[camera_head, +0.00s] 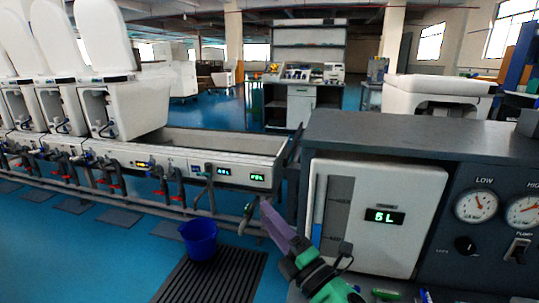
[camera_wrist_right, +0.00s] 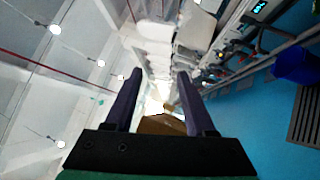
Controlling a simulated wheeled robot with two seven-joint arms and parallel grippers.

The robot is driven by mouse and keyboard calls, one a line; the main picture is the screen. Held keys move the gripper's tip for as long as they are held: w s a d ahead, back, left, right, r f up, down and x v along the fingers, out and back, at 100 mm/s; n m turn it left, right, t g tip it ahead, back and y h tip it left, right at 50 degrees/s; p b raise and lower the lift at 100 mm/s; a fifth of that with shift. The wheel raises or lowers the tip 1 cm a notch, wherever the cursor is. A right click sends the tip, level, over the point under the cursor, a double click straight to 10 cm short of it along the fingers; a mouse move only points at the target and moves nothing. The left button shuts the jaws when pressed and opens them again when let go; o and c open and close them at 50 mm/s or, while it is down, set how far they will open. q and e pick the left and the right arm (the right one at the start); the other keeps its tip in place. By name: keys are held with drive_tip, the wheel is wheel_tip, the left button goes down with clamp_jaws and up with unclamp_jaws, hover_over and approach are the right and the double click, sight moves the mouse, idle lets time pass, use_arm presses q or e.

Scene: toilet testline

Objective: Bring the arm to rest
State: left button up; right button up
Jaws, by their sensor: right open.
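My right gripper (camera_head: 277,226) comes in from the bottom of the head view, with green and black wrist parts and purple fingers. It points up and to the left, in front of the control cabinet's left side. In the right wrist view its two purple fingers (camera_wrist_right: 158,100) stand wide apart with nothing between them. My left gripper does not show in either view.
A grey control cabinet (camera_head: 464,145) with a "5 L" display and gauges stands at the right. A row of toilets (camera_head: 133,98) stands along the testline bench (camera_head: 228,156) at the left. A blue bucket (camera_head: 200,240) sits on a dark floor grate (camera_head: 225,279). Blue floor is open at the lower left.

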drive_tip(key=s+d+f+m+g+h, duration=0.1)
drive_tip(key=d+f+m+g+h, duration=0.1)
drive_tip(key=d+f+m+h, duration=0.5)
drive_tip(key=s+d+f+m+g+h, duration=0.15)
drive_tip(key=d+f+m+h, duration=0.25)
drive_tip(key=d+f+m, duration=0.5)
drive_tip(key=s+d+f+m+g+p, duration=0.3)
drive_tip(key=s+f+m+g+p, duration=0.75)
drive_tip(key=s+f, duration=0.95)
use_arm(q)
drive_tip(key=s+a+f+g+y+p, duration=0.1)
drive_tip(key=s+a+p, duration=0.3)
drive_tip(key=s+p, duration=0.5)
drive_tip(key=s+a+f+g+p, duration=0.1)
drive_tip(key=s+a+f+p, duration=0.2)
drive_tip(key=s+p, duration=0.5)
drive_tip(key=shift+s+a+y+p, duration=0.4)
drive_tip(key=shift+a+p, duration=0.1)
drive_tip(key=shift+p, duration=0.65)
use_arm(e)
drive_tip(key=s+d+f+n+g, duration=0.1)
drive_tip(key=s+d, duration=0.2)
drive_tip(key=s, duration=0.5)
drive_tip(key=s+d+f+g+h, duration=0.1)
drive_tip(key=s+d, duration=0.2)
drive_tip(key=s, duration=0.6)
drive_tip(key=shift+s+d+n+h, duration=0.2)
drive_tip(key=shift+d+n+h, duration=0.1)
drive_tip(key=shift+d+n, duration=0.05)
